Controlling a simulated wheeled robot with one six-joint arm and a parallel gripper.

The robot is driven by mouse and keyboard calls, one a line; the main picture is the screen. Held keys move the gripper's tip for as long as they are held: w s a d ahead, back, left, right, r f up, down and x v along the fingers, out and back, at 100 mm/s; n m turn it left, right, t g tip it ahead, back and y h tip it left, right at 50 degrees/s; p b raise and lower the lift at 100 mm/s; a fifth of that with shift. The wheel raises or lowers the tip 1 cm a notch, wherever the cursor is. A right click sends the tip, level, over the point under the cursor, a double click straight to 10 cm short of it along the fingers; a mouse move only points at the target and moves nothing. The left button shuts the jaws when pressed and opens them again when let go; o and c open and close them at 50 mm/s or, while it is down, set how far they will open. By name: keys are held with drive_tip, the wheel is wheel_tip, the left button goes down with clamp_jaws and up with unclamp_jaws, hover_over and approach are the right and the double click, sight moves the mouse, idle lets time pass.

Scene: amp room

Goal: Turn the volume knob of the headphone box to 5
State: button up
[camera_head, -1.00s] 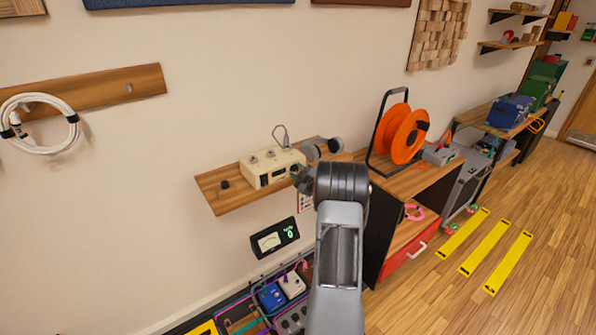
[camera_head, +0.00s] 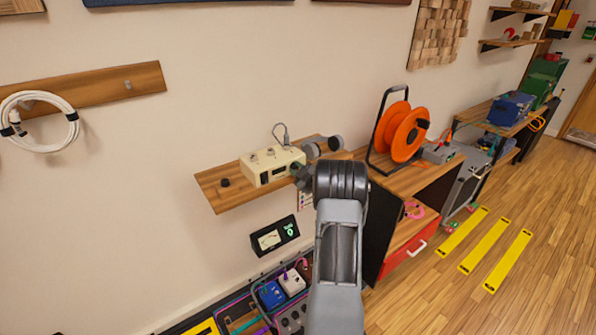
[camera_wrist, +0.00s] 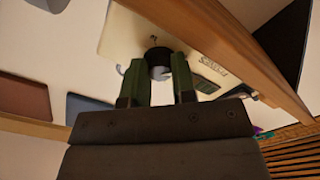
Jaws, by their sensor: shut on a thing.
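The headphone box (camera_head: 272,166) is a small cream unit with knobs and a dark display window, on a wooden wall shelf. In the wrist view its cream face (camera_wrist: 150,30) fills the upper middle. A dark round knob (camera_wrist: 158,55) with a grey end sits between the two green fingers of my gripper (camera_wrist: 157,72), which is shut on it. In the head view my gripper (camera_head: 303,178) is at the right end of the box's front, partly hidden by my wrist. The number the knob points to cannot be read.
The shelf (camera_head: 213,191) carries a small black knob-like piece at left and grey round things at right. A meter (camera_head: 274,238) with a green sign hangs below. Pedals (camera_head: 272,294) lie beneath. An orange cable reel (camera_head: 402,135) stands on the cabinet to the right.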

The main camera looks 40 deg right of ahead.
drive_tip(key=m+b, duration=0.1)
drive_tip(key=m, duration=0.1)
drive_tip(key=shift+f+m, duration=0.1)
drive_tip(key=shift+m, duration=0.3)
drive_tip(key=m, duration=1)
drive_tip(key=shift+p, duration=0.3)
drive_tip(key=m+p, duration=0.2)
drive_tip(key=m, duration=0.5)
drive_tip(key=shift+a, duration=0.1)
drive_tip(key=m+p, duration=0.2)
drive_tip(key=m, duration=0.4)
drive_tip(key=shift+m+p, duration=0.3)
drive_tip(key=shift+m, duration=0.2)
drive_tip(key=o, duration=0.6)
drive_tip(key=shift+o, duration=0.2)
drive_tip(key=shift+s, duration=0.1)
